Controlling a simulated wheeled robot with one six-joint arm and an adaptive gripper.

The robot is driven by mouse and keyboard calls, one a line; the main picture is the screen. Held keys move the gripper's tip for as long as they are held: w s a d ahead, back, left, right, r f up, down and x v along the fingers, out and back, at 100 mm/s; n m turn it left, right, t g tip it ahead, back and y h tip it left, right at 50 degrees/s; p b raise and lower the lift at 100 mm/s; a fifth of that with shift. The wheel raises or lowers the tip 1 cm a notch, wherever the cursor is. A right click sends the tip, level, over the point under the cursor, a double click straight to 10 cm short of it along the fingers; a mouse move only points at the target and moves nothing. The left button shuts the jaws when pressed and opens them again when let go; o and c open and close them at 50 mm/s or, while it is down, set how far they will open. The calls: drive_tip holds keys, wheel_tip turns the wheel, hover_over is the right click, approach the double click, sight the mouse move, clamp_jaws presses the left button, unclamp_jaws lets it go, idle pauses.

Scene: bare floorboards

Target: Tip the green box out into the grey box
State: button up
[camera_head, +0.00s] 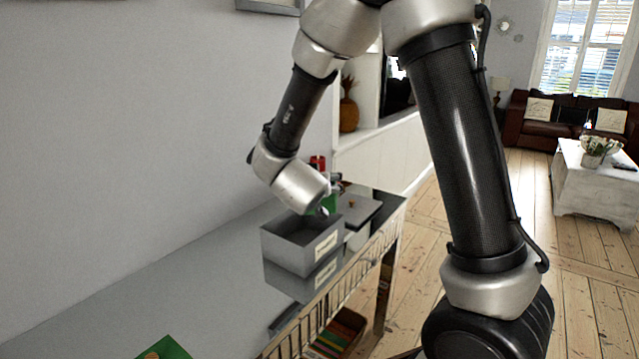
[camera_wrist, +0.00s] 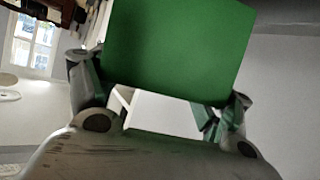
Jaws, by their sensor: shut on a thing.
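The grey box (camera_head: 290,253) stands open-topped on the glossy table, with a pale label on its side. My gripper (camera_head: 322,209) is over its far right end in the head view, mostly hidden by my wrist. Only a small part of the green box (camera_head: 329,202) shows there. In the wrist view my gripper (camera_wrist: 160,97) is shut on the green box (camera_wrist: 178,48), which fills the upper middle between the fingers. Its plain green face hides its opening, so I cannot tell its contents or exact tilt. The visible inside of the grey box shows nothing in it.
A flat grey piece (camera_head: 362,211) with a small orange-brown thing lies beyond the grey box. A red item (camera_head: 318,162) stands behind my wrist. A green piece (camera_head: 165,349) with something orange shows at the near table end. The table (camera_head: 190,285) between is clear.

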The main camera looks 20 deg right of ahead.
drive_tip(key=f+n+h, duration=0.1)
drive_tip(key=n+h, duration=0.1)
drive_tip(key=n, duration=0.1)
drive_tip(key=a+f+n+h, duration=0.1)
drive_tip(key=n, duration=0.1)
drive_tip(key=shift+w+a+f+g+h, duration=0.1)
drive_tip(key=shift+w+f+g+h, duration=0.2)
drive_tip(key=shift+g, duration=0.1)
drive_tip(key=n, duration=0.1)
drive_tip(key=a+n+h, duration=0.1)
drive_tip(key=shift+w+f+n, duration=0.15)
drive_tip(key=shift+f+n, duration=0.25)
drive_tip(key=n, duration=0.1)
drive_tip(key=a+f+n+h, duration=0.1)
drive_tip(key=n+h, duration=0.1)
drive_tip(key=n, duration=0.1)
drive_tip(key=shift+w+a+f+t, duration=0.2)
drive_tip(key=shift+w+a+t, duration=0.05)
drive_tip(key=shift+w+t, duration=0.15)
drive_tip(key=n, duration=0.2)
drive_tip(key=a+n+t+h, duration=0.1)
drive_tip(key=n, duration=0.1)
drive_tip(key=w+a+n+t, duration=0.1)
drive_tip(key=n, duration=0.1)
drive_tip(key=shift+a+f+n, duration=0.1)
drive_tip(key=shift+f+n, duration=0.25)
drive_tip(key=shift+n, duration=0.05)
drive_tip(key=shift+m, duration=0.3)
